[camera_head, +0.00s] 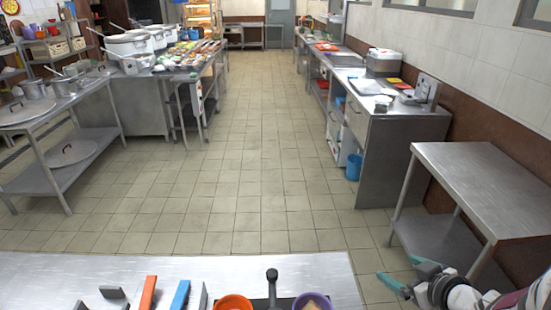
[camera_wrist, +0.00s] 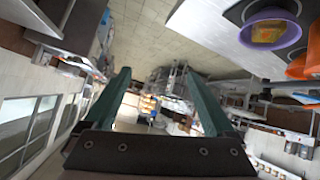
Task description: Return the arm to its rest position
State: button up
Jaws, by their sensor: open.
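My gripper (camera_head: 399,272) is at the lower right of the head view, out to the right of the near metal table. Its two teal fingers are spread apart with nothing between them. In the wrist view the gripper (camera_wrist: 156,74) also shows open and empty, with the room seen past its fingers. Part of my arm runs off the lower right corner of the head view.
The near metal table (camera_head: 190,268) holds an orange bowl (camera_head: 234,302), a purple bowl (camera_head: 313,301), an orange-red bar (camera_head: 148,293) and a blue bar (camera_head: 180,296). A steel side table (camera_head: 485,185) stands close behind my gripper. The tiled floor ahead is clear.

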jog(key=s+r+m+g+h, duration=0.3)
jog(key=s+r+m+h, duration=0.1)
jog(key=m+h, duration=0.15)
jog(key=s+a+m+g+y, duration=0.4)
jog(key=s+a+g+y, duration=0.2)
jog(key=s+a, duration=1.4)
jog(key=shift+s+a+m+g, duration=0.4)
jog(key=shift+a+g, duration=0.35)
jog(key=shift+g, duration=0.15)
